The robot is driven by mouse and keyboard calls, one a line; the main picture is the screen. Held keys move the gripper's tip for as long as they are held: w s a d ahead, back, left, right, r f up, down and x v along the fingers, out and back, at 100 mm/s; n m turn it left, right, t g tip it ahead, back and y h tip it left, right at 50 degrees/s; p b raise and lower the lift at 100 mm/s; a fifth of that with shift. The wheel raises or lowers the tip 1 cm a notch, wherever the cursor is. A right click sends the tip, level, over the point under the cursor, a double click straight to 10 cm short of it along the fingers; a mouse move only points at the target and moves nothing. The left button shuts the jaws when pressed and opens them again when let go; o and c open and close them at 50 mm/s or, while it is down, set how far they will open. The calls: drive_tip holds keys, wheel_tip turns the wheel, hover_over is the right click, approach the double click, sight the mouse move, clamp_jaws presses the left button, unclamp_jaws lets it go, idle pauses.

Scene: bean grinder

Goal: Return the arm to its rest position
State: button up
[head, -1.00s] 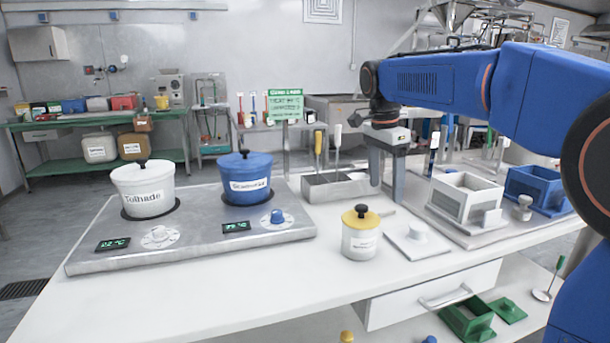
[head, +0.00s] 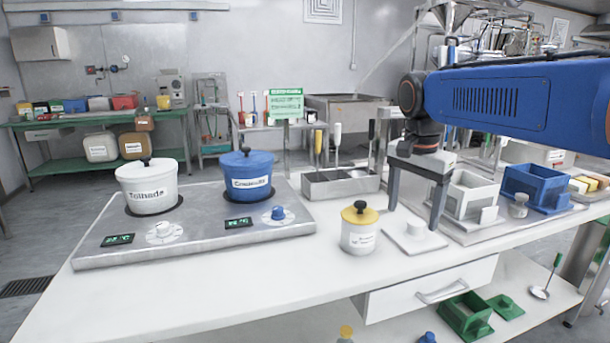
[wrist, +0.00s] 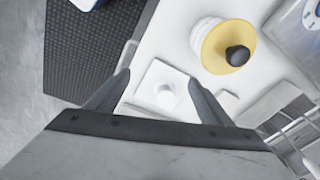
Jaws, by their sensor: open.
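My gripper (head: 415,205) hangs from the blue arm at the right of the head view, fingers pointing down. It is open and empty above the right part of the white table. I cannot tell the exact gap between the fingers and the lid.
A white jar with a yellow lid (head: 360,230) stands left of the gripper. White (head: 470,193) and blue (head: 535,185) boxes stand to its right. A utensil holder (head: 340,185) is behind. The hotplate (head: 200,230) carries a white pot (head: 150,187) and a blue pot (head: 246,175).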

drive_tip(key=s+d+f+n+t, duration=0.1)
drive_tip(key=s+d+f+n, duration=0.1)
drive_tip(key=s+f+n, duration=0.3)
drive_tip(key=s+d+f+n+t, duration=0.2)
drive_tip(key=s+f+n, duration=0.3)
drive_tip(key=s+f, duration=0.7)
drive_tip(key=s, duration=0.6)
drive_tip(key=shift+s+d+f+y, duration=0.2)
drive_tip(key=shift+d+f+y, duration=0.05)
drive_tip(key=shift+d+y, duration=0.15)
